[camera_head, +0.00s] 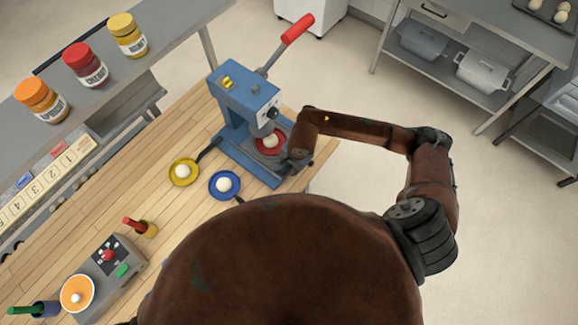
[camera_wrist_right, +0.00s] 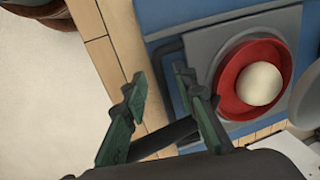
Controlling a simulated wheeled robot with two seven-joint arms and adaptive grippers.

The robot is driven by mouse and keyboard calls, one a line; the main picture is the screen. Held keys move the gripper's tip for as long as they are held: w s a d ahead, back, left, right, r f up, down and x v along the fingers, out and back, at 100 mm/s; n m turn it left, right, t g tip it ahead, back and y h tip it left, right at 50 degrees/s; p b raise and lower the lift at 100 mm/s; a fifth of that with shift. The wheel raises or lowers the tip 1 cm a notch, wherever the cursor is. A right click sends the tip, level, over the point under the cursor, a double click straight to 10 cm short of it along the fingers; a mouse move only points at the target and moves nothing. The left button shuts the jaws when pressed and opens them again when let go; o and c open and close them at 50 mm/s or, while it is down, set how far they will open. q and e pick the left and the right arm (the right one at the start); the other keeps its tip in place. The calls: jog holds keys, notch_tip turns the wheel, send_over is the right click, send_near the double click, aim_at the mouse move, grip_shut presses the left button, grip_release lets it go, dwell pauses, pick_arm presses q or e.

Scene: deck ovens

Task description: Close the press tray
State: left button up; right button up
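The blue press (camera_head: 246,105) stands on the wooden counter, its red-handled lever (camera_head: 297,28) raised to the upper right. Its grey tray (camera_wrist_right: 215,45) carries a round red dish (camera_wrist_right: 228,85) with a pale dough ball (camera_wrist_right: 261,83); the ball also shows in the head view (camera_head: 270,141). A dark bar handle (camera_wrist_right: 160,68) sticks out from the tray's side. My right gripper (camera_wrist_right: 160,85) is open beside the tray, fingers apart with the handle around the space between them. Whether they touch it is unclear. In the head view my arm hides most of this gripper. My left gripper is not in view.
A yellow pan (camera_head: 184,172) and a blue pan (camera_head: 225,185), each with a dough ball, lie left of and in front of the press. A control box (camera_head: 108,262) sits at the lower left. Sauce jars (camera_head: 84,65) stand on a shelf. Floor is open right of the counter.

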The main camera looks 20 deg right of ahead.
jog(key=shift+c, duration=0.2)
grip_shut()
dwell(0.5)
